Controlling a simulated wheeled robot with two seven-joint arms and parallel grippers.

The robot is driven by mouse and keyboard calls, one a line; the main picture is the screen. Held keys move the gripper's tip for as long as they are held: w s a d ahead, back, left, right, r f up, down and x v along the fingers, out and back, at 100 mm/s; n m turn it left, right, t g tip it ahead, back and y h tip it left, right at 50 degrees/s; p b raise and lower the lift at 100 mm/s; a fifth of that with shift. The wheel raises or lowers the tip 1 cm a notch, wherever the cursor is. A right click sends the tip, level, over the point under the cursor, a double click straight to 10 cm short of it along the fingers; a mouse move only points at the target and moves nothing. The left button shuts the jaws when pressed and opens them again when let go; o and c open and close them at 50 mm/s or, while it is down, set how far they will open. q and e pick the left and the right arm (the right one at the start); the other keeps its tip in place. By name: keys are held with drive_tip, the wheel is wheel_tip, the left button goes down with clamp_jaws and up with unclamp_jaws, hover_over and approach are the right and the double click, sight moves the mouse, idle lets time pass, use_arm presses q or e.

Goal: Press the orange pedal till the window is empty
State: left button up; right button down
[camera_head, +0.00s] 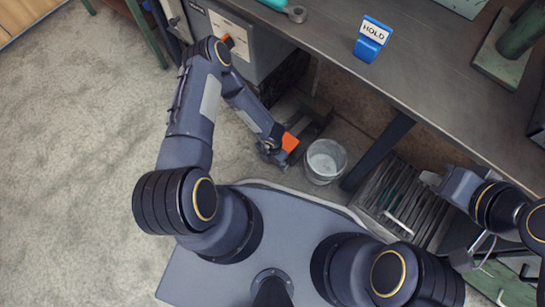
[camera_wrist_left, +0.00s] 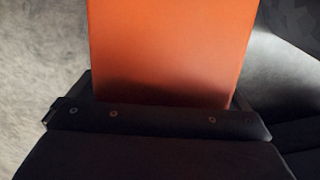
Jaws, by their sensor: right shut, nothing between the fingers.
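The orange pedal (camera_head: 290,142) sits low beneath the workbench, beside a clear bucket. It also fills the upper middle of the left wrist view (camera_wrist_left: 170,50) as a broad flat orange plate. My left gripper (camera_head: 272,154) is down at the pedal's left edge and overlaps it in the picture. Contact is unclear, and its fingers do not show clearly enough to tell open from shut. My right gripper (camera_head: 432,180) is shut and empty at the right, away from the pedal. I cannot make out the window; my left arm covers part of the grey cabinet (camera_head: 260,45).
The clear bucket (camera_head: 325,160) stands just right of the pedal. A blue block marked HOLD (camera_head: 371,40) stands on the workbench (camera_head: 330,25). A slatted crate (camera_head: 400,205) is below my right gripper. A second orange part (camera_head: 228,41) is on the cabinet. The left floor is clear.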

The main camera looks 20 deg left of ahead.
use_arm(q)
wheel_tip(320, 180, up, 7)
drive_tip(key=p, duration=0.3)
drive_tip(key=shift+f+p, duration=0.15)
drive_tip(key=shift+p, duration=0.15)
drive_tip(key=shift+r, duration=0.6)
